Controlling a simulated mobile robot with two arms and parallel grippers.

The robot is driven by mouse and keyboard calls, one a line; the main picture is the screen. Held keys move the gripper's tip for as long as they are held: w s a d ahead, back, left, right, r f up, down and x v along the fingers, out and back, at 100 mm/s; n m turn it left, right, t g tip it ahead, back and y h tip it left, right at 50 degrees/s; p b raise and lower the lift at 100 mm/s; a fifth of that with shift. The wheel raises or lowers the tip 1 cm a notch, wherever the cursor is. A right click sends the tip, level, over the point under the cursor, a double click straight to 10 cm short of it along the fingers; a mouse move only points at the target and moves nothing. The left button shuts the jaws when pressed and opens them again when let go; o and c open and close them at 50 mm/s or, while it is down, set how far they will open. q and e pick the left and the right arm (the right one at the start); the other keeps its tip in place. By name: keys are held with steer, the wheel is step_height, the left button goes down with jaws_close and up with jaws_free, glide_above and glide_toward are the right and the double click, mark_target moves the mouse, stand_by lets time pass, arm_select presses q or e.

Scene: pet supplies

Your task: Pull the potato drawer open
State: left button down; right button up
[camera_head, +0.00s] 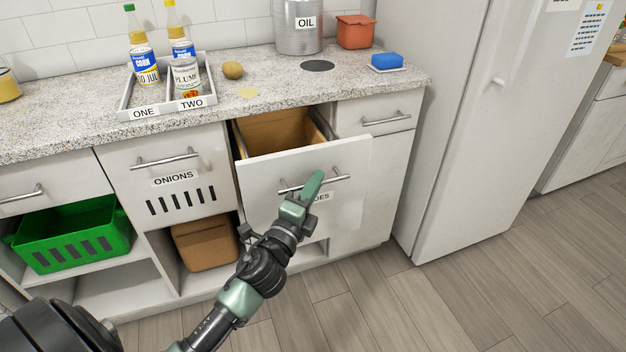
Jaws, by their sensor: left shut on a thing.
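The potato drawer (262,180) is a white-fronted drawer below the counter. It stands partly out, and its brown inside shows behind the front panel. Its label is mostly covered by my gripper; only the end of the word shows. My left gripper (308,188) is at the bar handle (336,178) on the drawer front and is shut on it. The gripper hides the middle of the handle. My right gripper is not in view.
The onions drawer (190,194) is shut to the left. A green crate (62,238) and a brown box (203,245) sit on shelves below. A white tray (127,104) with bottles, a potato (232,70) and a blue sponge (387,61) are on the counter. Floor in front is clear.

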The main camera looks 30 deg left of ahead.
arm_select(q)
steer(key=shift+f, duration=0.1)
steer(key=c, duration=1.5)
jaws_free()
